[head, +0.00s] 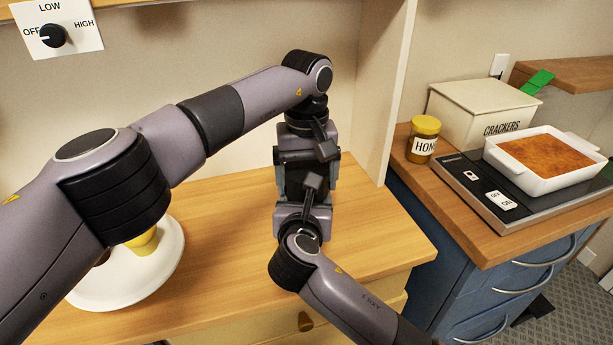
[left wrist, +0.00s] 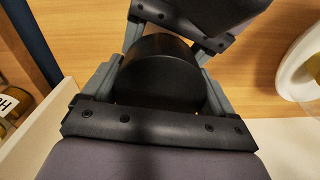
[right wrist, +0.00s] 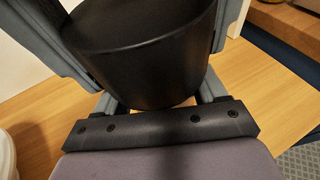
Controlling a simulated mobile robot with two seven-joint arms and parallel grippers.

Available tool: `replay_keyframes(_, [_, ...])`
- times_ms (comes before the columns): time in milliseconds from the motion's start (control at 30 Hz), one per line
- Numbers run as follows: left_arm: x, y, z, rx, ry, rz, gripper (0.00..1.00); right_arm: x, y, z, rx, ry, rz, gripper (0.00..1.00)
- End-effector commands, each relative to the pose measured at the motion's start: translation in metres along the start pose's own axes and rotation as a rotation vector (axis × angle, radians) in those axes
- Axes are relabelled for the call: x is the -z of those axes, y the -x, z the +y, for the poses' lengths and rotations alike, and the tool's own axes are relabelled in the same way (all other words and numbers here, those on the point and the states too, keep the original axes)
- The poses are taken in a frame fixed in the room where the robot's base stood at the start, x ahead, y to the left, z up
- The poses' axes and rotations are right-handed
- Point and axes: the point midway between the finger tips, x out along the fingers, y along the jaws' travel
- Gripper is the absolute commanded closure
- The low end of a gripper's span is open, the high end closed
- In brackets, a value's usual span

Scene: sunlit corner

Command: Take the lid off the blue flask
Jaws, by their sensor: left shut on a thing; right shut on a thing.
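A black cylinder (left wrist: 158,78) stands between my two facing grippers above the wooden top. It also fills the middle of the right wrist view (right wrist: 145,55). My left gripper (head: 303,160) is shut on it from the far side, and my right gripper (head: 304,198) is shut on it from the near side. No blue surface of the flask shows. I cannot tell where lid and flask body meet or which part each gripper holds. In the head view the arms and grippers hide most of it.
A white plate (head: 85,295) with a yellow thing (head: 145,241) lies left, partly behind my left arm. On the right counter are a honey jar (head: 423,140), a crackers box (head: 480,108) and a white dish (head: 535,178) on a flat appliance (head: 470,180). An upright panel (head: 385,90) stands behind right.

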Motion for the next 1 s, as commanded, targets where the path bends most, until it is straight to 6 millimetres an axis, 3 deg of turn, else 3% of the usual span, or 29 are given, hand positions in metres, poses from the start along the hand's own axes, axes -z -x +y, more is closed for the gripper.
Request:
replay_keyframes(133, [0.0,0.001,-0.001,0.001,0.082,0.0,0.5,0.0,0.0,-0.001,0.001,-0.001,0.0,1.0])
replay_keyframes(400, [0.0,0.001,-0.001,0.001,0.086,-0.001,0.5,0.0,0.0,-0.001,0.002,-0.002,0.001,1.0])
replay_keyframes(433, [0.0,0.001,-0.001,0.001,0.086,-0.001,0.04,0.0,0.0,-0.001,0.002,-0.002,0.001,1.0])
replay_keyframes(467, [0.0,0.001,-0.001,0.001,0.085,0.0,0.0,0.0,0.0,-0.001,0.002,-0.001,0.001,1.0])
replay_keyframes(767, [0.0,0.004,0.0,0.0,0.084,0.001,0.0,0.0,0.0,-0.001,0.001,-0.001,0.001,1.0])
replay_keyframes(1000, [0.001,0.034,0.0,-0.001,0.084,0.003,0.0,0.0,0.0,-0.001,0.001,-0.001,0.001,1.0])
